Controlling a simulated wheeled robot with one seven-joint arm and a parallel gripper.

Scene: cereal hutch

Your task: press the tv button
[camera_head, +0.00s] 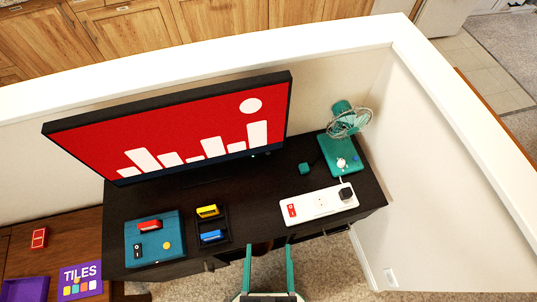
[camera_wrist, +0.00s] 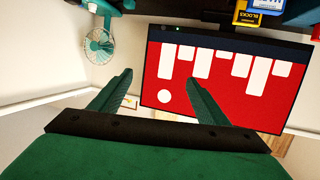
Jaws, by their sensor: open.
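The TV (camera_head: 190,125) stands on the dark desk with a lit red screen showing white bars and a white disc. It appears upside down in the wrist view (camera_wrist: 225,85). A small green light (camera_head: 253,156) sits at its lower edge, and shows in the wrist view (camera_wrist: 178,28) as well. I cannot make out the button itself for certain. My gripper (camera_head: 268,252) is open and empty at the desk's front edge, apart from the TV. In the wrist view my gripper (camera_wrist: 159,80) has its fingers spread, the right one overlapping the screen.
The desk (camera_head: 265,190) holds a white power strip (camera_head: 320,203), a teal fan (camera_head: 338,155), a small teal cube (camera_head: 304,168), a teal box (camera_head: 143,255) and a black tray (camera_head: 224,223) with blocks. A white wall (camera_head: 425,190) bounds the right. Dark desktop before the TV is mostly clear.

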